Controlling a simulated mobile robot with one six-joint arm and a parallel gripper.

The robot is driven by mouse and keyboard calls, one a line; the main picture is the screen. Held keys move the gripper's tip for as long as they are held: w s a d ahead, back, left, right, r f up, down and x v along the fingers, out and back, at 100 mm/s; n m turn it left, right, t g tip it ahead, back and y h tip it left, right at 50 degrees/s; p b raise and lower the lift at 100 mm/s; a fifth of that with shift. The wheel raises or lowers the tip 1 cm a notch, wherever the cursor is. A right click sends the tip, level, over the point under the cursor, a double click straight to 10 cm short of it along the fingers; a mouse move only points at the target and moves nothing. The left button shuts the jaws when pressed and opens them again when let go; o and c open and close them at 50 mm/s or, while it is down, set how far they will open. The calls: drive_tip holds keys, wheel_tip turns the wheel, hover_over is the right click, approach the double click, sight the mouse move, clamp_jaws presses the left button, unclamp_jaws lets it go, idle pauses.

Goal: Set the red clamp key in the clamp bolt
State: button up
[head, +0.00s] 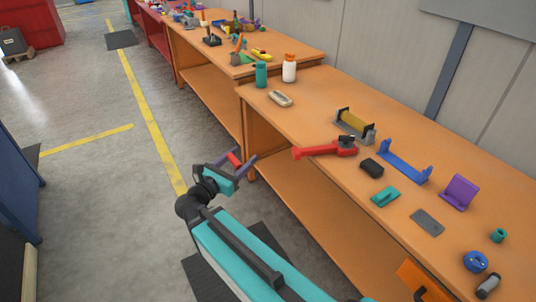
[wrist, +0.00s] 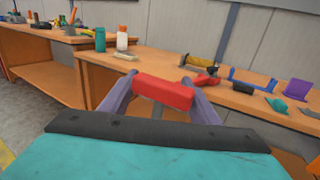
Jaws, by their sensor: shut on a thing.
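My gripper (head: 236,159) is shut on the red clamp key (wrist: 163,93), out in front of the orange bench and apart from it. In the wrist view the key's red bar lies crosswise between the two purple fingers, with a short grey part showing below it. The key also shows as a small red piece in the head view (head: 234,160). A red clamp (head: 322,150) with a black head (head: 346,142) lies near the bench's front edge, to the right of my gripper. I cannot make out the clamp bolt clearly at this size.
The orange bench (head: 315,105) carries a yellow roller in a dark stand (head: 355,123), a blue bracket (head: 404,162), a black block (head: 372,167) and a teal piece (head: 386,196). Teal (head: 261,75) and white (head: 289,68) bottles stand farther back. Floor left of my arm is open.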

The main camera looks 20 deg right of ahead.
drive_tip(key=a+n+t+y, duration=0.1)
drive_tip(key=a, duration=0.5)
drive_tip(key=shift+w+t, duration=0.35)
drive_tip(key=shift+t, duration=0.05)
drive_tip(key=shift+s, duration=0.1)
